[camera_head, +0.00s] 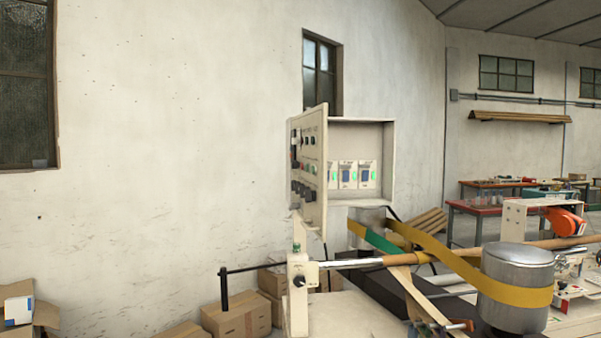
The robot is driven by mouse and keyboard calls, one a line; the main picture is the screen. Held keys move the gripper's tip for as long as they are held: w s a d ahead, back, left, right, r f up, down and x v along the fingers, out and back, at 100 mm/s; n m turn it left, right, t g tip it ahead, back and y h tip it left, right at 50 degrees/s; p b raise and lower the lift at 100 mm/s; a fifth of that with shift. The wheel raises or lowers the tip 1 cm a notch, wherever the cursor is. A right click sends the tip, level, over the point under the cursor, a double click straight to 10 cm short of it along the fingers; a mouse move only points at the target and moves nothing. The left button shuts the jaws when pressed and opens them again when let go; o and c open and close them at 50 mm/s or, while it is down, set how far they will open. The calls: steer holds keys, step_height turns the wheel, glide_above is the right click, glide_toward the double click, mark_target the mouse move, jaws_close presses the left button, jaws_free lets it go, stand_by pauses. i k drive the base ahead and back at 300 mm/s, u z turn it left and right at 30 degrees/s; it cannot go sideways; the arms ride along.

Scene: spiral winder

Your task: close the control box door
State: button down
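The control box (378,134) is a cream cabinet standing above the winder, right of the picture's middle. Its door (318,160) stands open on the left side of the box and swings out towards me. The door's outer face carries several buttons and dark knobs. Through the open front I see several white and blue modules (349,175) with green marks inside. My gripper is not in view, and nothing touches the door.
A long wooden-coloured rod (378,261) and a black crank handle (224,291) lie below the door. A yellow belt (447,259) runs around a metal drum (517,272) at lower right. Cardboard boxes (238,319) sit at the wall; the wall left of the door is bare.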

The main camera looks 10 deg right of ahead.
mark_target(311, 126)
steer(key=z, duration=0.05)
steer(key=i, duration=1)
steer(key=u, duration=1.95)
steer(key=k, duration=0.5)
steer(key=u, duration=0.1)
